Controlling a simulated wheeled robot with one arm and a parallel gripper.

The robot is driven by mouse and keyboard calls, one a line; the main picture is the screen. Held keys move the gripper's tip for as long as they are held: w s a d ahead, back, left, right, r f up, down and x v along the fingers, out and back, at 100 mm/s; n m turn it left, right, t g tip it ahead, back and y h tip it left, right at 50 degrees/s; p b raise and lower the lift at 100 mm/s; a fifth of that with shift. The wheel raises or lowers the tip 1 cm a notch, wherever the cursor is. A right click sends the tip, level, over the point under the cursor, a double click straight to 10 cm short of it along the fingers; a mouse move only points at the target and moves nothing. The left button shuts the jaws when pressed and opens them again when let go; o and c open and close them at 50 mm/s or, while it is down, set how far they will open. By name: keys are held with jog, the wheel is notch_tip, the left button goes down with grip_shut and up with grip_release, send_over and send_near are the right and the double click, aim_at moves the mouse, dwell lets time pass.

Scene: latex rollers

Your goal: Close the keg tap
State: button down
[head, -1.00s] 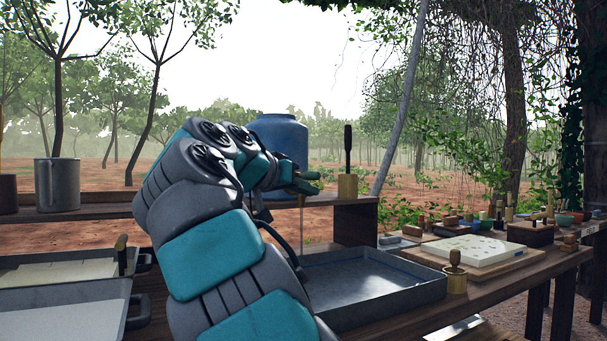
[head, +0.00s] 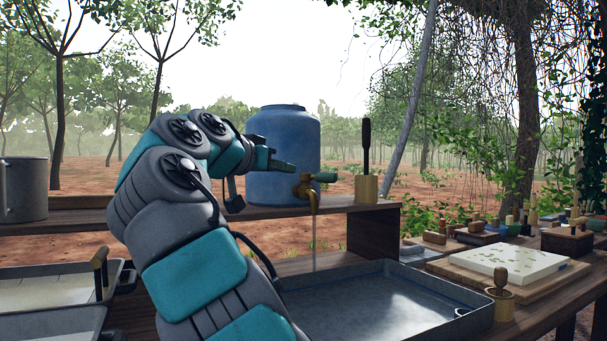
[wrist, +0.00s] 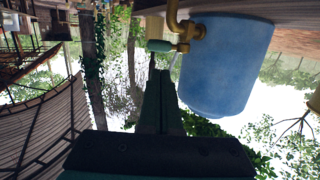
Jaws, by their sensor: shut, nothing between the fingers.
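The blue keg (head: 284,150) stands on the wooden shelf. Its brass tap (head: 308,192) has a green handle (head: 325,177) pointing right in the head view. A thin stream of water (head: 314,240) runs from the spout down into the metal tray (head: 385,305). My gripper (head: 291,167) is shut and empty, just left of the tap in the head view, partly in front of the keg. In the wrist view my gripper (wrist: 162,72) points toward the green handle (wrist: 159,46), with the keg (wrist: 228,65) to the right. I cannot tell whether the fingertips touch the handle.
A wooden holder (head: 366,187) with a dark-handled tool stands on the shelf right of the tap. A metal mug (head: 25,190) is at the left. Trays (head: 60,285) lie lower left. A white slab (head: 500,262) and small tools crowd the right table.

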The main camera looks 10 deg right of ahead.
aim_at(324, 179)
jog(key=p+x, duration=0.1)
jog(key=x, duration=1.2)
jog(key=shift+w+d+p, duration=0.2)
jog(key=shift+d+p, duration=0.1)
jog(key=shift+d+f+b, duration=0.2)
jog(key=shift+b, duration=0.2)
